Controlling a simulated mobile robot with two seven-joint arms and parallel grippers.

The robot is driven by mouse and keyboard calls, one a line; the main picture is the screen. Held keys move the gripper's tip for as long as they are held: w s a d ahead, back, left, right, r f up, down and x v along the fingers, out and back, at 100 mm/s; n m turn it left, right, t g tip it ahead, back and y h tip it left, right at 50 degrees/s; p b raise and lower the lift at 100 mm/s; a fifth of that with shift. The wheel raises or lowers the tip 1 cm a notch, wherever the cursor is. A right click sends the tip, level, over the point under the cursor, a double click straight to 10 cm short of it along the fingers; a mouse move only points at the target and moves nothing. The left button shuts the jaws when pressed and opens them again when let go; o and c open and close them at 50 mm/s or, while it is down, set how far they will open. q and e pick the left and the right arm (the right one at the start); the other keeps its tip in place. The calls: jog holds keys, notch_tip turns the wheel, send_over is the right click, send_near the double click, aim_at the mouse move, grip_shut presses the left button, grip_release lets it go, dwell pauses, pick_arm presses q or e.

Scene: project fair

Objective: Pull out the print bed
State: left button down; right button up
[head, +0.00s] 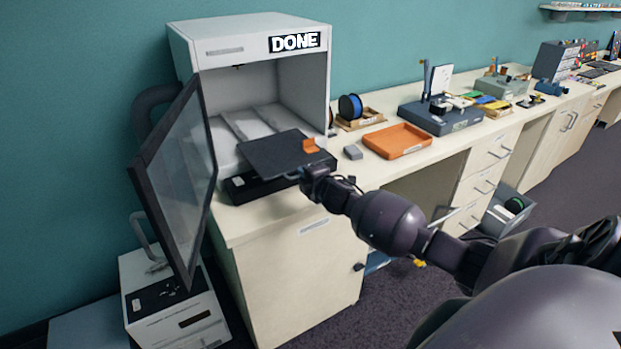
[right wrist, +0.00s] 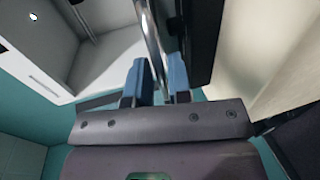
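The print bed (head: 270,153) is a dark flat plate with a small orange part (head: 310,146) on it. It sits low in the open white printer cabinet (head: 190,48), whose sign reads DONE, and its front reaches out past the opening. My right gripper (head: 306,178) is at the bed's front edge. In the right wrist view its blue fingers (right wrist: 158,82) are close on either side of a thin metal bar (right wrist: 154,40), apparently the bed's handle. A dark slab shows beside the bar. My left gripper is not in view.
The cabinet's glazed door (head: 178,170) stands open at the left. On the bench, a small grey block (head: 353,152) and an orange tray (head: 397,140) lie right of the bed. A blue spool (head: 350,107) stands behind them.

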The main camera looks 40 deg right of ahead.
jog(key=v, duration=1)
jog(key=shift+s, duration=0.35)
jog(key=shift+a+r, duration=0.1)
jog(key=s+a+f+m+g, duration=0.1)
jog(key=s+a+f+m, duration=0.4)
jog(key=s, duration=0.3)
jog(key=s+a+f+m+g+y, duration=0.1)
jog(key=s+a+f+m, duration=0.4)
jog(key=s+f, duration=0.2)
jog(key=s+a+f+m+g, duration=0.2)
jog(key=s+a+f+m, duration=0.3)
jog(key=s, duration=0.4)
jog(key=shift+a+f+m, duration=0.4)
jog(key=shift+a+f, duration=0.05)
